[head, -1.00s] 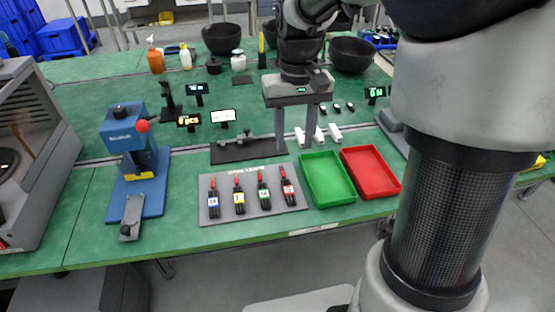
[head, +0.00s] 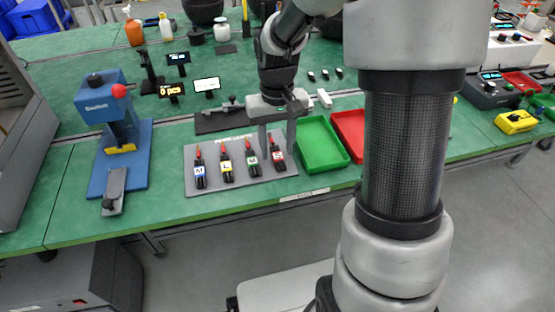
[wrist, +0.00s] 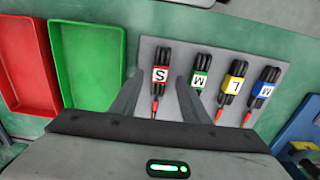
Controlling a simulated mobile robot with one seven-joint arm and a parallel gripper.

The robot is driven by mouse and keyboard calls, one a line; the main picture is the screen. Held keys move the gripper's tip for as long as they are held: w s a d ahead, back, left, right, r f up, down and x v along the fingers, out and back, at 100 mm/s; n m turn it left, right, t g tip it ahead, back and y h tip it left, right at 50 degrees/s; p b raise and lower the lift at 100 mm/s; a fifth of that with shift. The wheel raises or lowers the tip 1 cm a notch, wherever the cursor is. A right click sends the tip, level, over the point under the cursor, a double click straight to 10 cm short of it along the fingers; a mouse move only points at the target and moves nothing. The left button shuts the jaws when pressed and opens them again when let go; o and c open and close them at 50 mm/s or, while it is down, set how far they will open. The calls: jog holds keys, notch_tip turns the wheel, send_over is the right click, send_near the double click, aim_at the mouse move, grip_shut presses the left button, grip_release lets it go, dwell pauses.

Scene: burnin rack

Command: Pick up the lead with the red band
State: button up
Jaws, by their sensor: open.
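The lead with the red band (head: 278,160), black with a label reading S, lies at the right end of the row on a grey mat (head: 190,151). It also shows in the wrist view (wrist: 160,75). My gripper (head: 278,148) is open, with one finger on each side of this lead. In the wrist view my gripper (wrist: 157,88) shows the lead between its fingers, not clamped. Whether the fingers are at the lead's height I cannot tell.
Leads with green (head: 251,161), yellow (head: 226,167) and blue (head: 200,172) bands lie to the left. A green tray (head: 322,145) and red tray (head: 350,130) stand right of the mat. A blue press (head: 115,125) stands at the left.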

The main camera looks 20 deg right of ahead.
jog(key=shift+f, duration=0.6)
grip_shut()
